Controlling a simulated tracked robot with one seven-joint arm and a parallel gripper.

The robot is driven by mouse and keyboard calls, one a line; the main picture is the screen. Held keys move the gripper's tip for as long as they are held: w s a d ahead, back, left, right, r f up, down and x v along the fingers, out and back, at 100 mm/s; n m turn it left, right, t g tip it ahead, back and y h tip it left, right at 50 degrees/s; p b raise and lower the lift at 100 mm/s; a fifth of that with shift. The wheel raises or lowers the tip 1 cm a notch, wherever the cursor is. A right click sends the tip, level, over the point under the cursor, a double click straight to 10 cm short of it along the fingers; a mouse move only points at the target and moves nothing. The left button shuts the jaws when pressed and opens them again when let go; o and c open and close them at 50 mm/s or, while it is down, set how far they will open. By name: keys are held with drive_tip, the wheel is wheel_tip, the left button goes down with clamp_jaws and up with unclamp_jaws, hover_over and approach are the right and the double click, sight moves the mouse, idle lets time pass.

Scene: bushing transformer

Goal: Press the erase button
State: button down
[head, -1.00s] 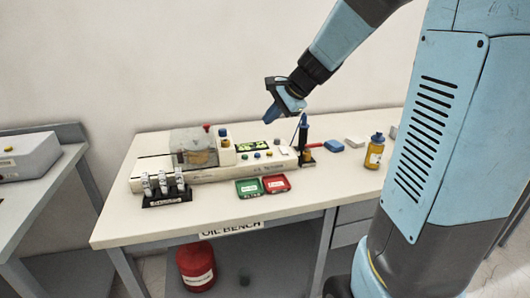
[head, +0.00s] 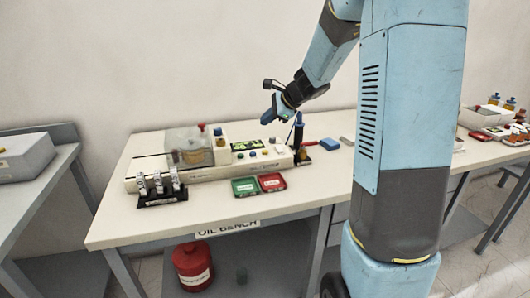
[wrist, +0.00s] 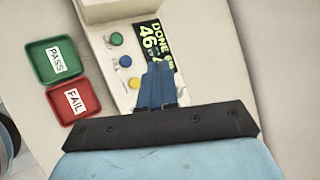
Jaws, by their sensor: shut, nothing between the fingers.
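The tester (head: 200,172) is a long off-white unit on the bench. On its top in the wrist view are a green button (wrist: 116,39), a blue button (wrist: 125,60) and a yellow button (wrist: 134,83) in a row. Their labels are too small to read, so I cannot tell which is erase. A dark display (wrist: 155,38) beside them reads "DONE 46", its lower part hidden by my fingers. My gripper (wrist: 160,70) has blue fingers, shut and empty. In the head view my gripper (head: 266,119) hangs above the display and buttons, apparently apart from them.
A green PASS tray (head: 245,187) and a red FAIL tray (head: 271,182) lie before the tester. A black rack (head: 161,196) stands front left. A dark blue upright tool (head: 298,132) stands at the tester's right end, close to my gripper.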

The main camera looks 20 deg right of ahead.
sight(267, 152)
drive_tip(key=shift+f, duration=4.25)
drive_tip(key=shift+f, duration=0.8)
drive_tip(key=shift+r, duration=0.9)
drive_tip(key=shift+r, duration=0.1)
drive_tip(key=shift+r, duration=2.4)
